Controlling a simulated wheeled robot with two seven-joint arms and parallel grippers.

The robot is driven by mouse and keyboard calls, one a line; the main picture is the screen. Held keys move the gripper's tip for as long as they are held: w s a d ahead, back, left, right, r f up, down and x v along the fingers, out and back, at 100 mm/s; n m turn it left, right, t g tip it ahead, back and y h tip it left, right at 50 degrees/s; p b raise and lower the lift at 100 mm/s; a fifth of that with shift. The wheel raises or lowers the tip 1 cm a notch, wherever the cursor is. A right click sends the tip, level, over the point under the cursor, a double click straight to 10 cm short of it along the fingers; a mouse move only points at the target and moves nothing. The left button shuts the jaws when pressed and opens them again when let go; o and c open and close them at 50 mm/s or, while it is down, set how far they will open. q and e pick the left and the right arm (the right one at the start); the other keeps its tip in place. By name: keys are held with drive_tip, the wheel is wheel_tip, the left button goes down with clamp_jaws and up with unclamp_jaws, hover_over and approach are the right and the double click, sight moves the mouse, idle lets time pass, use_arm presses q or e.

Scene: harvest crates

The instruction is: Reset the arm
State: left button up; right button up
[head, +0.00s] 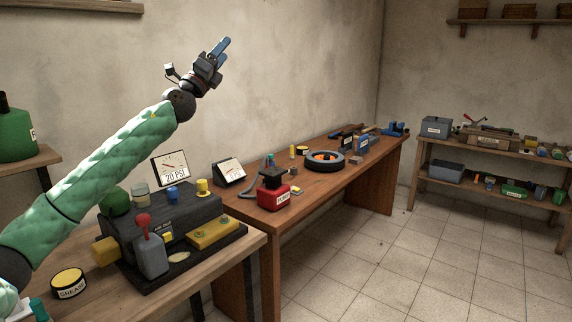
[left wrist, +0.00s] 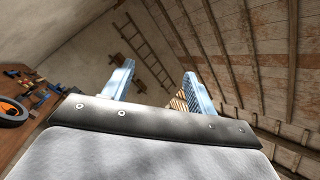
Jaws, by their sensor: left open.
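My left arm comes in from the left in the head view, in a green padded sleeve. My left gripper (head: 222,52) is raised high in front of the bare wall, well above the tables. Its two blue fingers point up and to the right. In the left wrist view the fingers (left wrist: 158,84) stand wide apart with nothing between them. Behind them are the far wall, a ladder (left wrist: 150,45) and the beamed ceiling. My right gripper is in neither view.
Below the arm, a near table holds a dark machine (head: 165,222) with coloured knobs and a grease tin (head: 68,284). A long workbench (head: 262,222) behind carries a red can (head: 274,196) and a tyre (head: 323,161). Shelves (head: 490,146) stand at the right. The tiled floor is clear.

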use_arm(q)
drive_tip(key=s+f+n+g+y, duration=0.3)
drive_tip(key=s+f+n+y, duration=0.35)
drive_tip(key=f+n, duration=0.55)
drive_tip(key=s+d+f+n+g+y, duration=0.15)
drive_tip(key=s+f+n+y, duration=0.45)
drive_tip(key=f, duration=1)
drive_tip(key=s+a+f+n+g+y, duration=0.1)
drive_tip(key=s+f+n+g+y, duration=0.25)
drive_tip(key=s+f+n, duration=0.7)
drive_tip(key=s+d+f+n+g+h+p, duration=0.1)
drive_tip(key=s+f+g, duration=0.9)
drive_tip(key=s+f, duration=3)
wheel_tip(320, 180, down, 3)
drive_tip(key=shift+d+r+n+h, duration=0.1)
drive_tip(key=shift+d+n+h, duration=0.5)
drive_tip(key=shift+d+n, duration=0.55)
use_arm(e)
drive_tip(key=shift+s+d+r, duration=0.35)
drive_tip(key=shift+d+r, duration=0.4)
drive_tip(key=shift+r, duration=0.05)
use_arm(q)
drive_tip(key=shift+a, duration=0.15)
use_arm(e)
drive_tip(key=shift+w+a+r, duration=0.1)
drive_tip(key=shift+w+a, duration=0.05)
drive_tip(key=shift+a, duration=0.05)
